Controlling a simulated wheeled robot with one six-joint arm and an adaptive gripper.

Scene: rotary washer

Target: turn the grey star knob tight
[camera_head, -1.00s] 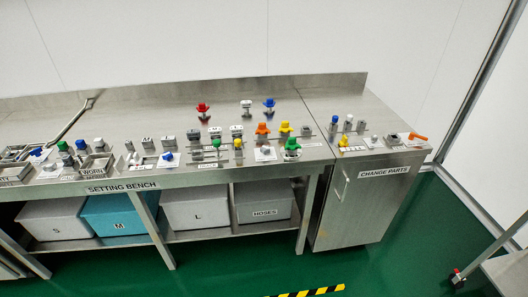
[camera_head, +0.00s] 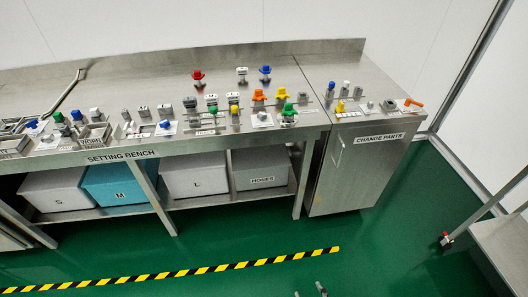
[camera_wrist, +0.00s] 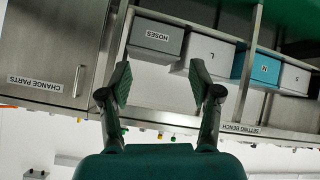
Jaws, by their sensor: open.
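My gripper (camera_wrist: 160,84) is open and empty in the wrist view, its two dark fingers spread in front of the bench, which appears upside down there. Two small tips at the bottom edge of the head view (camera_head: 311,290) look like my gripper, well in front of the bench. The grey star knob cannot be singled out for sure. A small grey knob sits on a white plate (camera_head: 262,116) near the bench's front right, and another small grey piece (camera_head: 370,107) stands on the change parts cabinet. Their shapes are too small to tell.
The setting bench (camera_head: 120,155) carries several coloured knobs, including a green one (camera_head: 289,109) and a red one (camera_head: 198,75). Labelled bins (camera_head: 195,180) stand on its lower shelf. The change parts cabinet (camera_head: 350,180) adjoins at right. The green floor with striped tape (camera_head: 180,273) is clear.

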